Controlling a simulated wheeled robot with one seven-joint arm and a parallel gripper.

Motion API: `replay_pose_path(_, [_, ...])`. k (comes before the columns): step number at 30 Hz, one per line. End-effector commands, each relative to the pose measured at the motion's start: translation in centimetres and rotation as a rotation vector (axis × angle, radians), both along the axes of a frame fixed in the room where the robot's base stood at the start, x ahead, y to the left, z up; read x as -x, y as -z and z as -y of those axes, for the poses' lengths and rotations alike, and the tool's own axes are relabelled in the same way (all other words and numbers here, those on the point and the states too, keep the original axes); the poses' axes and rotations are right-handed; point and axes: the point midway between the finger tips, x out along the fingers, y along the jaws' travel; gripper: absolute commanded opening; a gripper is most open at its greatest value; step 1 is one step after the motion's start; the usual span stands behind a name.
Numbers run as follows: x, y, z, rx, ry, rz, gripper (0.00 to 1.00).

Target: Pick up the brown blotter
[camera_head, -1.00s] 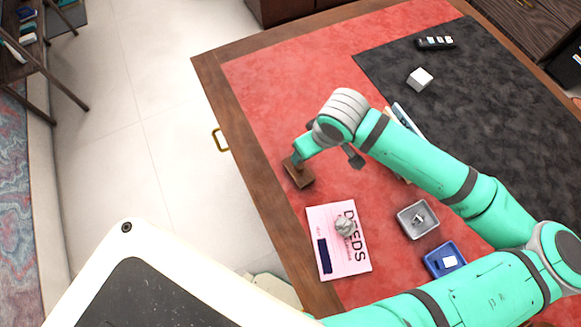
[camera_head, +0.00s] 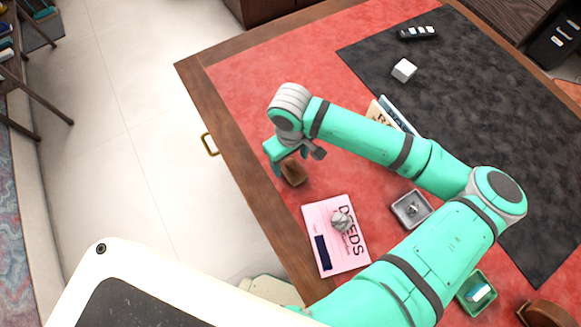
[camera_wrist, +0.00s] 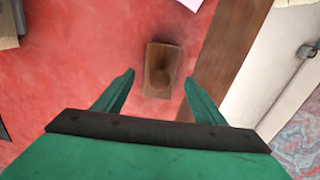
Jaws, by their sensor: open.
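The brown blotter (camera_head: 293,173) is a small wooden block with a round knob. It rests on the red leather near the desk's left edge. In the wrist view the blotter (camera_wrist: 155,84) lies ahead, between the lines of the two fingers. My gripper (camera_wrist: 159,82) is open and empty, one finger on each side of the blotter in that view. In the head view my gripper (camera_head: 282,163) is just above and behind the blotter and hides part of it. I cannot tell how much height separates the fingertips from it.
A pink deeds paper (camera_head: 327,259) with a grey lump (camera_head: 342,221) lies below the blotter. A grey tray (camera_head: 397,211), a green tray (camera_head: 466,304) and books (camera_head: 380,113) lie to the right. A white cube (camera_head: 404,70) is on the black mat (camera_head: 470,110).

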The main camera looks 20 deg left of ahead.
Motion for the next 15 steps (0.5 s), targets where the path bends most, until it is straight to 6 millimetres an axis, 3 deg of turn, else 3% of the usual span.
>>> replay_pose_path(7, [0.0, 3.2, 0.1, 0.000, 0.000, 0.000, 0.64])
replay_pose_path(15, [0.0, 3.7, 0.0, -0.001, -0.001, 0.001, 0.64])
